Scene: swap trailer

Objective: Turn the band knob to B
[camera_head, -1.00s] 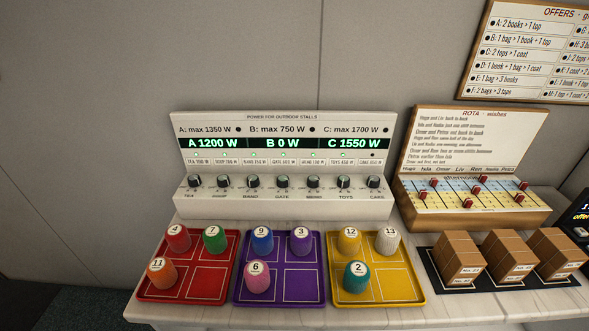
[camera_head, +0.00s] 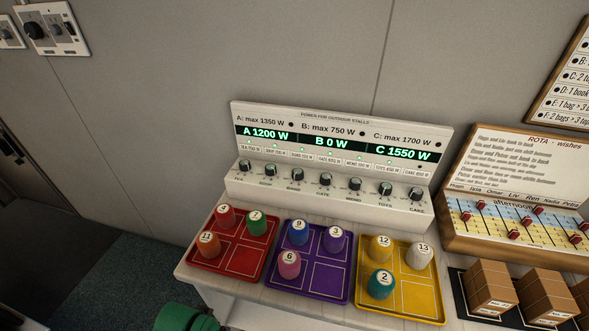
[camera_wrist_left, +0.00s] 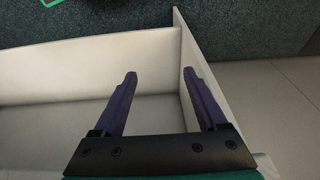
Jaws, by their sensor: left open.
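The white power panel (camera_head: 335,205) stands at the back of the table, with a row of several dark knobs along its sloped front. The band knob (camera_head: 297,174) is the third from the left; which letter its pointer faces is too small to tell. The display (camera_head: 330,143) reads A 1200 W, B 0 W, C 1550 W. My left gripper (camera_wrist_left: 158,75) is open and empty in the left wrist view, over a pale panelled recess, away from the knobs. The head view shows only a green part of my arm at the bottom. My right gripper is not in view.
Red (camera_head: 238,286), purple (camera_head: 328,297) and yellow (camera_head: 420,312) trays with numbered pegs stand in front of the panel. The rota board (camera_head: 455,240) and brown boxes (camera_head: 488,290) are at right. Open floor (camera_head: 120,270) lies left of the table.

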